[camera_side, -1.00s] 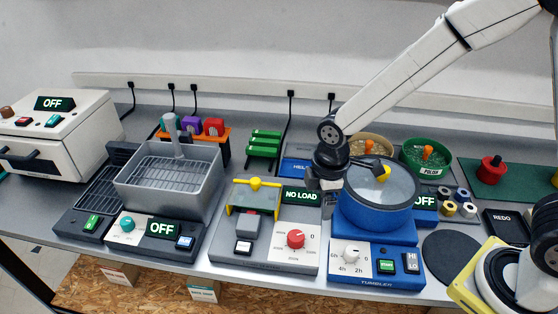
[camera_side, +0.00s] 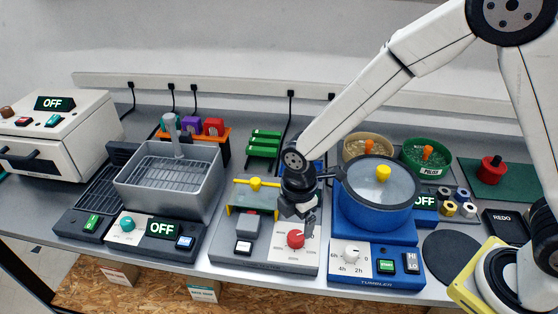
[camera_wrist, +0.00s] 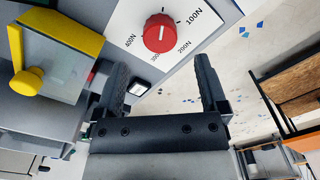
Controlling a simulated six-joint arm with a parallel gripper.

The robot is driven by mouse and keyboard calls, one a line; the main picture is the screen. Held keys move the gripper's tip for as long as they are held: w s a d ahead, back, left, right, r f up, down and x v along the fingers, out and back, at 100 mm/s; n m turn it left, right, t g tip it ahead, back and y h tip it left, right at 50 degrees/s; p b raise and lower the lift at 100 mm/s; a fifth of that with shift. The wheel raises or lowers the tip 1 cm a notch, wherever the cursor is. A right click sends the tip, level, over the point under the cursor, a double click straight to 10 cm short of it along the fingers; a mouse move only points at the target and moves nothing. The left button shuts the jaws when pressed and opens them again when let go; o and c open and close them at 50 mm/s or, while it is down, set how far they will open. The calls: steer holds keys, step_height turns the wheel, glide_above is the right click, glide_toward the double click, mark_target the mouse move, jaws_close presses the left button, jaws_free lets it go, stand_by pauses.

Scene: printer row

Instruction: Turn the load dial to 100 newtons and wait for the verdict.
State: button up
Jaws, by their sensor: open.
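The red load dial (camera_side: 295,239) sits on the grey load tester (camera_side: 262,266). In the wrist view the dial (camera_wrist: 159,33) has 100N, 200N and 400N marks around it. A short white line shows on its top, but I cannot tell exactly which mark it points to. My gripper (camera_side: 300,212) is above the dial. In the wrist view its open, empty fingers (camera_wrist: 160,72) are spread below the dial in the picture, not around it. The tester's display is hidden behind my gripper.
The tester's yellow-trimmed fixture (camera_side: 255,200) stands left of my gripper. The blue tumbler (camera_side: 375,215) is close on the right. A white-topped button (camera_side: 243,247) lies left of the dial. A grey basket unit (camera_side: 165,195) stands farther left.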

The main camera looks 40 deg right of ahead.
mark_target(296, 235)
steer(key=shift+f, duration=2.8)
jaws_close()
steer(key=shift+m, duration=0.3)
steer(key=m, duration=1.1)
